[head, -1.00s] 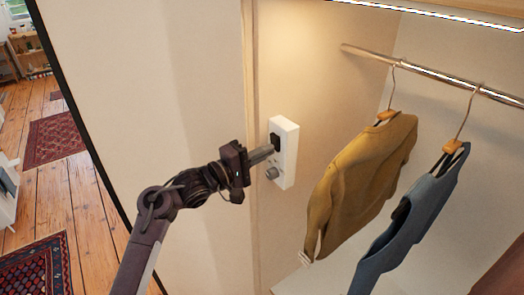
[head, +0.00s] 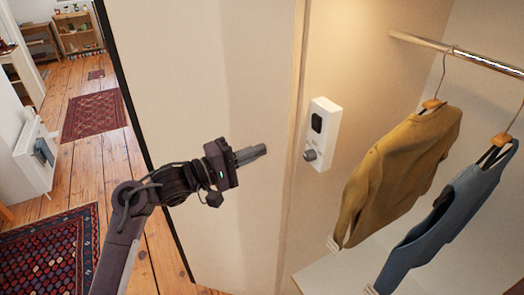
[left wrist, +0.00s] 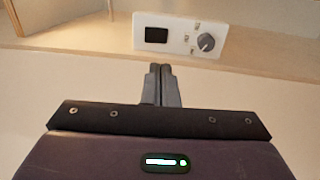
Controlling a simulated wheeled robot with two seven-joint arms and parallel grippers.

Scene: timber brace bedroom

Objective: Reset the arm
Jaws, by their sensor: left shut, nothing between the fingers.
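My left gripper (head: 252,154) is shut and empty. In the head view it is in front of the pale wardrobe side panel, to the left of a white control box (head: 321,134) and apart from it. The box has a dark square window and a grey round knob (head: 310,155). In the left wrist view the shut fingers (left wrist: 161,85) point toward the box (left wrist: 180,35), with its knob (left wrist: 206,42) to the right of the dark window. My right gripper is not in view.
A mustard sweater (head: 400,170) and a blue vest (head: 450,220) hang from a metal rail (head: 460,55) to the right. The tall pale panel (head: 215,90) stands behind my left arm. Wooden floor with patterned rugs (head: 93,117) lies open at the left.

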